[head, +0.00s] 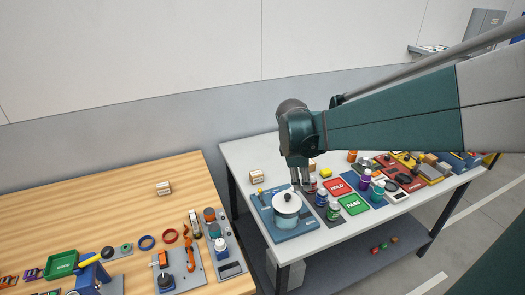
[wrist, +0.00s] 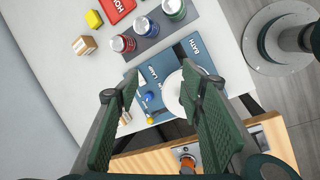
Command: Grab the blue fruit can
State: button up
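The blue can (head: 321,198) appears to be the middle one in a row of three on a dark mat on the white table. It also shows in the wrist view (wrist: 148,27), near the top. A red can (head: 311,186) and a green can (head: 334,211) stand on either side of it. My gripper (head: 300,186) points down near the pot and to the left of the cans. In the wrist view its fingers (wrist: 150,88) are spread apart with nothing between them. The cans lie beyond the fingertips, and their labels are too small to read.
A pot (head: 286,215) with a pale lid stands on a blue mat beside the cans. A red HOLD sign (head: 338,187) and a green PASS sign (head: 354,204) lie to the right. A small box (wrist: 84,45) is near the red can. A wooden table (head: 120,205) stands left.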

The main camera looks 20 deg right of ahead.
jog(key=w+d+f+n+g+h+p, duration=0.1)
jog(key=w+d+f+n+p, duration=0.15)
jog(key=d, duration=0.35)
jog(key=w+d+f+n+g+p, duration=0.1)
jog(key=d+f+n+g+p, duration=0.15)
jog(key=d, duration=0.25)
send_over(321, 192)
jog(key=a, duration=0.2)
notch_tip(321, 192, down, 5)
jog(key=shift+f+t, duration=0.35)
jog(key=shift+f, duration=0.25)
jog(key=shift+x, duration=1.25)
jog(key=shift+w+d+f, duration=0.1)
jog(key=shift+d+f, duration=0.05)
jog(key=shift+x, duration=2.45)
jog(key=shift+w, duration=0.1)
